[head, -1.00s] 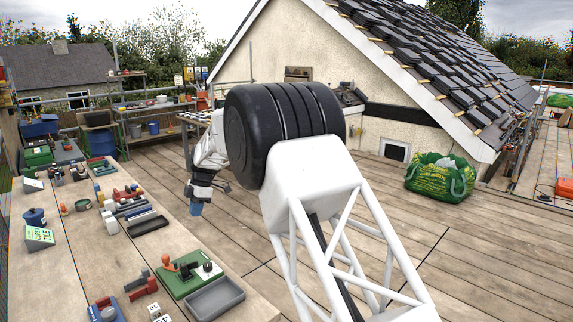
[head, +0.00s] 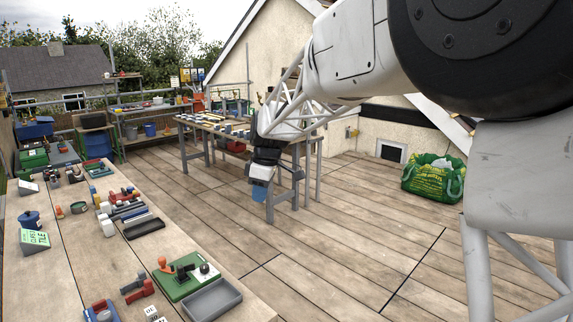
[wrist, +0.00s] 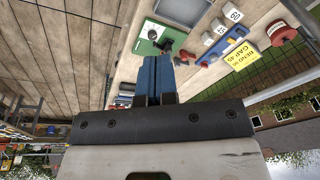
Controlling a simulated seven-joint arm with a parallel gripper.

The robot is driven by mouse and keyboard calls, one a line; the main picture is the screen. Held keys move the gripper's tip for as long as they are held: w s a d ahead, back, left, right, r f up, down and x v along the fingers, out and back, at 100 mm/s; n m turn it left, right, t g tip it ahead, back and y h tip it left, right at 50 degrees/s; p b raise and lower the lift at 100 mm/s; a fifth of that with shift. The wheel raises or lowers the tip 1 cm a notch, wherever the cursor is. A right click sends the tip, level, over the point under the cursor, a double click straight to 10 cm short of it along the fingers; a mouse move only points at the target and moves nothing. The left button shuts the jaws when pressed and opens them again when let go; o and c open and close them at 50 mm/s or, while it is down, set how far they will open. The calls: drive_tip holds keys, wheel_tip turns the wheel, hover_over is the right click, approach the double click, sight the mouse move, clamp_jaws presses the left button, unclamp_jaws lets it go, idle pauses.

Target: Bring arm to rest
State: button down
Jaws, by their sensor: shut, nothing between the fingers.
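My gripper (head: 262,178) hangs over the open deck in the head view, to the right of the long workbench (head: 75,255). Its fingers point down and hold nothing. In the wrist view my gripper's blue fingers (wrist: 154,78) are together, with no object between them. My white arm reaches across the upper right of the head view and hides part of the house wall and most of the roof.
The long workbench carries a green board (head: 188,276), a grey tray (head: 212,299) and several small tools. A second table (head: 203,127) stands behind my gripper. A green bag (head: 433,178) lies by the wall. The middle deck (head: 330,240) is clear.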

drive_tip(key=s+d+r+m, duration=0.3)
drive_tip(key=s+d+m, duration=0.1)
drive_tip(key=s+d, duration=0.55)
drive_tip(key=s+d+f+m+t, duration=0.1)
drive_tip(key=s+d+m, duration=0.3)
drive_tip(key=s, duration=0.6)
drive_tip(key=s+d+f+m+t+h, duration=0.1)
drive_tip(key=s+d+f+m, duration=0.3)
drive_tip(key=s+d, duration=0.3)
drive_tip(key=s+d+f+m+t+h, duration=0.1)
drive_tip(key=s+d+m, duration=0.3)
drive_tip(key=s, duration=1)
drive_tip(key=shift+s+d+f, duration=0.4)
drive_tip(key=shift+d+f, duration=0.25)
